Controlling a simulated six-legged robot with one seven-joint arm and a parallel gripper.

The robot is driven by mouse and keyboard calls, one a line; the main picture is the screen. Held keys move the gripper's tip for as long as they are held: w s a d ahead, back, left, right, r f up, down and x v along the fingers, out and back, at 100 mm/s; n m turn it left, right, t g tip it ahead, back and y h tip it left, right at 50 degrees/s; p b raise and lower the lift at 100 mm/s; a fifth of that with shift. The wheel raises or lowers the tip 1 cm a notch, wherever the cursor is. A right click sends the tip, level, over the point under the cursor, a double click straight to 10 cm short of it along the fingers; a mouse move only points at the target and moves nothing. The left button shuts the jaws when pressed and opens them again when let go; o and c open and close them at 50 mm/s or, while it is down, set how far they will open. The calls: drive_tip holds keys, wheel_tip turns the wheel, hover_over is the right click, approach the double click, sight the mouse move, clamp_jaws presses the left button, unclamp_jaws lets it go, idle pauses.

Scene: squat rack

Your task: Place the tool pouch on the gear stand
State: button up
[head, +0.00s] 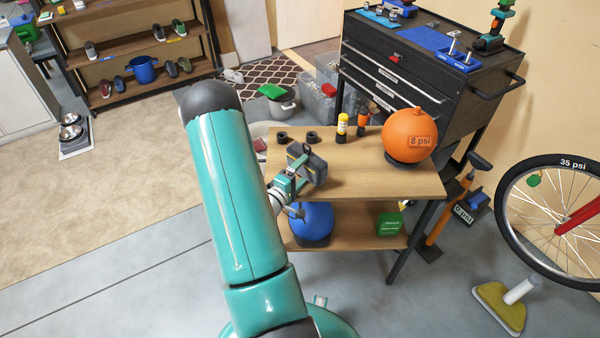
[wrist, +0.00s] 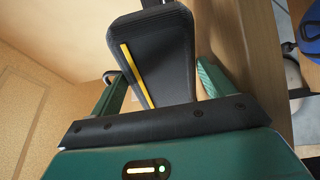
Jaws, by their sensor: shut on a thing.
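The tool pouch (head: 309,164) is dark grey, and a yellow stripe shows on it in the wrist view (wrist: 150,62). My gripper (head: 298,172) is shut on it, with one green finger on each side of the pouch in the wrist view. The gear stand (head: 385,182) is a two-level wooden stand with dark legs. The pouch appears over the left part of its top board; I cannot tell whether it touches the board. The board's near left corner is partly hidden by my gripper and arm.
On the top board stand an orange ball (head: 409,135) on a dark ring, two black rings (head: 312,135), a yellow bottle (head: 342,126) and an orange-and-black item (head: 362,124). The lower shelf holds a blue ball (head: 312,220) and a green box (head: 390,223). The board's front middle is clear.

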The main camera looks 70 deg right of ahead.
drive_tip(key=shift+s+a+f, duration=0.15)
drive_tip(key=shift+s+f, duration=0.1)
drive_tip(key=shift+f, duration=0.4)
drive_tip(key=o, duration=0.7)
drive_tip(key=shift+c, duration=0.2)
drive_tip(key=shift+d+r, duration=0.3)
drive_tip(key=shift+r, duration=0.05)
drive_tip(key=shift+w+a+f, duration=0.1)
drive_tip(key=shift+w+a, duration=0.15)
drive_tip(key=shift+a, duration=0.05)
drive_tip(key=v, duration=1.1)
drive_tip(key=shift+a+r, duration=0.25)
drive_tip(key=shift+r, duration=0.25)
drive_tip(key=shift+w+r, duration=0.1)
